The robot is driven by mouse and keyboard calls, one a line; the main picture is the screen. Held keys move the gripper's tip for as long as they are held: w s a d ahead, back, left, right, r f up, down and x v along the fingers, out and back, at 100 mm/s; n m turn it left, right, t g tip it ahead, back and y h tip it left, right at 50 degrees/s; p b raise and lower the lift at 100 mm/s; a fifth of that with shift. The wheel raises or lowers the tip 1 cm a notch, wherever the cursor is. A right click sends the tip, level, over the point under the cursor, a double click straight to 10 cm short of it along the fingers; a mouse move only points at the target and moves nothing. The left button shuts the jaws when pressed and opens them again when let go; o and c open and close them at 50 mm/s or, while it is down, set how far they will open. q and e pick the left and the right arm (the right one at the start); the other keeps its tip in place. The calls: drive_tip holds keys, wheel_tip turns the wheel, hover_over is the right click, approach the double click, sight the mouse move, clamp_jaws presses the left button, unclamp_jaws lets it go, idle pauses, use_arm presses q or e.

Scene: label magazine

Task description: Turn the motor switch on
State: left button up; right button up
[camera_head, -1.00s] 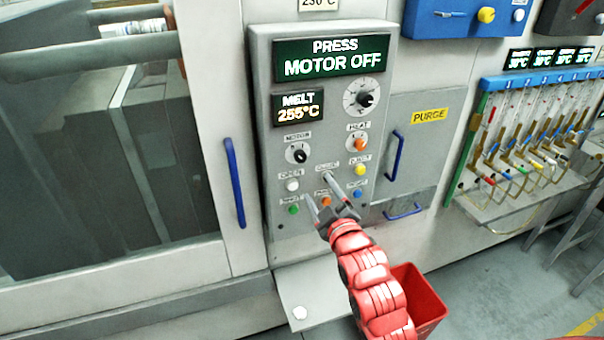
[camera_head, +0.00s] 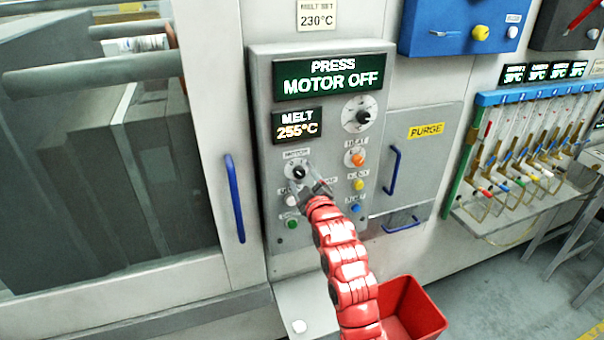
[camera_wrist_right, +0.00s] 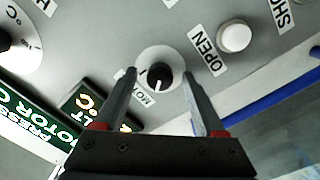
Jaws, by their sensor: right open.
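The motor switch (camera_head: 298,172) is a small black knob on a round white dial, on the grey control panel (camera_head: 258,120). The display (camera_head: 333,78) above it reads PRESS MOTOR OFF. My right gripper (camera_head: 308,180) is at the panel just below and right of the knob in the head view. In the right wrist view the gripper (camera_wrist_right: 158,82) is open, with the motor switch (camera_wrist_right: 159,76) between its two fingers. My left gripper is not in view.
The white open button (camera_head: 290,200) and green button (camera_head: 292,224) sit close below the switch. Orange (camera_head: 357,160), yellow (camera_head: 359,184) and blue (camera_head: 355,208) controls are to the right. A blue door handle (camera_head: 235,198) is left; a red bin (camera_head: 415,305) stands below.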

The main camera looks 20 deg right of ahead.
drive_tip(key=shift+w, duration=0.15)
drive_tip(key=shift+c, duration=0.2)
clamp_jaws()
drive_tip(key=shift+f+m+b, duration=0.25)
drive_tip(key=shift+m+b, duration=0.15)
drive_tip(key=shift+b, duration=0.4)
drive_tip(key=m+b, duration=0.6)
drive_tip(key=b, duration=0.2)
drive_tip(key=shift+b, duration=0.4)
drive_tip(key=m+b, duration=0.2)
drive_tip(key=m, duration=0.1)
drive_tip(key=shift+a+r+m, duration=0.1)
drive_tip(key=shift+m, duration=0.3)
drive_tip(key=shift+m+b, duration=0.7)
drive_tip(key=shift+m, duration=0.8)
drive_tip(key=shift+r, duration=0.1)
